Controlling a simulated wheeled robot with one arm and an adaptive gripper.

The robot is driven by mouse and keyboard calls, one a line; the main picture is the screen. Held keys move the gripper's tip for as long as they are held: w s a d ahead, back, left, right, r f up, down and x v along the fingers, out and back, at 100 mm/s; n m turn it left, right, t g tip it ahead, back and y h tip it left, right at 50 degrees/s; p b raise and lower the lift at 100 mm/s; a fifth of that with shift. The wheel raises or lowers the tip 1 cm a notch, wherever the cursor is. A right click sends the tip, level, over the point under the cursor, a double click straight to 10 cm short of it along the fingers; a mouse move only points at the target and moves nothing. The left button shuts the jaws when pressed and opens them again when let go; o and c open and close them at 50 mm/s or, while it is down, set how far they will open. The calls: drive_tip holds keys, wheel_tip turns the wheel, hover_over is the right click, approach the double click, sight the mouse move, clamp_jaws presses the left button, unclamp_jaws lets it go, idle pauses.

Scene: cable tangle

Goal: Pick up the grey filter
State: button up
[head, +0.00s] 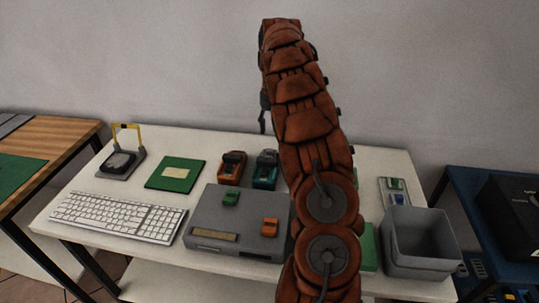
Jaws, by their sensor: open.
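I cannot make out a grey filter for sure in the head view. My orange arm rises through the middle and hides part of the table behind it. My gripper is not clearly visible. A thin dark part shows beside the arm's upper left edge, and I cannot tell what it is. A flat grey box (215,221) stands at the table's front middle, with a small green block (231,198) and a small orange block (269,227) on top.
The white table (75,188) holds a keyboard (118,217), a yellow-handled device (122,160), a green board (175,174), an orange device (231,165), a teal device (265,170), a grey bin (420,265) and a light tray (385,198). A blue table (462,190) stands right, a wooden one (62,128) left.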

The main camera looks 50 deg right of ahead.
sight(269, 150)
drive_tip(key=shift+s+a+f, duration=0.15)
drive_tip(key=shift+f, duration=0.7)
drive_tip(key=shift+a+f, duration=0.2)
drive_tip(key=shift+f, duration=0.15)
drive_tip(key=shift+s+a+f+p, duration=0.1)
drive_tip(key=shift+a+f+p, duration=0.15)
drive_tip(key=shift+f, duration=0.5)
drive_tip(key=shift+a+f+p, duration=0.1)
drive_tip(key=shift+f+p, duration=0.2)
drive_tip(key=shift+f, duration=0.4)
drive_tip(key=shift+s+a+f+p, duration=0.1)
drive_tip(key=shift+a+f+p, duration=0.15)
drive_tip(key=shift+f, duration=0.5)
drive_tip(key=shift+c, duration=0.4)
drive_tip(key=c, duration=0.8)
